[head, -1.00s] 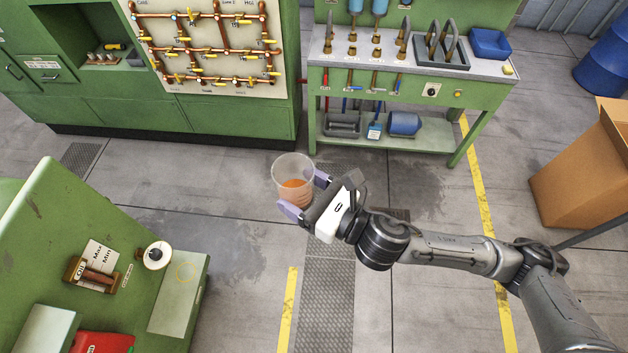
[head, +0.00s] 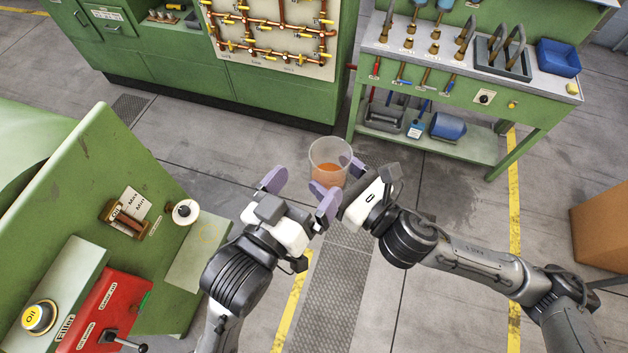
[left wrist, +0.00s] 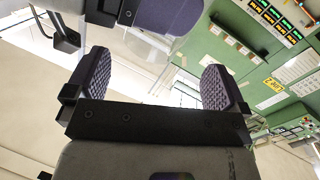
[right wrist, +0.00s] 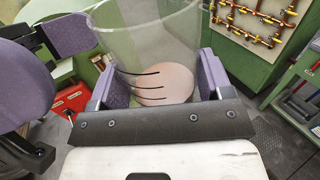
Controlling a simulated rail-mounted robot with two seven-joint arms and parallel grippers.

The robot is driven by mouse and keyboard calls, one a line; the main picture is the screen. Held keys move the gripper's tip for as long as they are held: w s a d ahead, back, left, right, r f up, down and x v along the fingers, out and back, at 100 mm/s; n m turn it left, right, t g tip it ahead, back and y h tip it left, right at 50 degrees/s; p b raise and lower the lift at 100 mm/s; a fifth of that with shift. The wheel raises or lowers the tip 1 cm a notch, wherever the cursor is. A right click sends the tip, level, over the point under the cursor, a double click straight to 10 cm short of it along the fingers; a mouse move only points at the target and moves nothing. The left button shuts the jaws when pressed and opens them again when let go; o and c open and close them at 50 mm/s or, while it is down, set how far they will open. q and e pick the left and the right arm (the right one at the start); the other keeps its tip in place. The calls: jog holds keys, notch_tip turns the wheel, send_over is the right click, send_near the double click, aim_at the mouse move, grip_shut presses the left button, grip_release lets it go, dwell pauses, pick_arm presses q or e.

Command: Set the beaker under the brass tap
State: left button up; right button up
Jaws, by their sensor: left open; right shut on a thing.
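The clear beaker (head: 330,152) is upright with something orange in its lower part. My right gripper (head: 338,180) is shut on it, holding it above the floor. In the right wrist view the beaker (right wrist: 150,45) is between the purple fingers, with dark graduation lines. My left gripper (head: 300,194) is open and empty, just left of the beaker and close to the right gripper. I cannot tell whether this is the brass tap.
The left green machine (head: 82,185) has an oil gauge (head: 126,216) and a red panel (head: 108,312). A copper pipe board (head: 270,40) and a green bench (head: 470,85) with brass fittings stand behind. A cardboard box (head: 600,225) is at right. Floor between is clear.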

aim_at(344, 143)
pick_arm(q)
jog(key=shift+s+d+r+m, duration=0.1)
jog(key=shift+d+r+m, duration=0.5)
jog(key=shift+m, duration=0.5)
jog(key=shift+d+m+t, duration=0.2)
jog(key=shift+m+t, duration=0.1)
jog(key=shift+w+d, duration=0.25)
jog(key=shift+x, duration=3.45)
pick_arm(e)
jog(key=shift+s, duration=0.1)
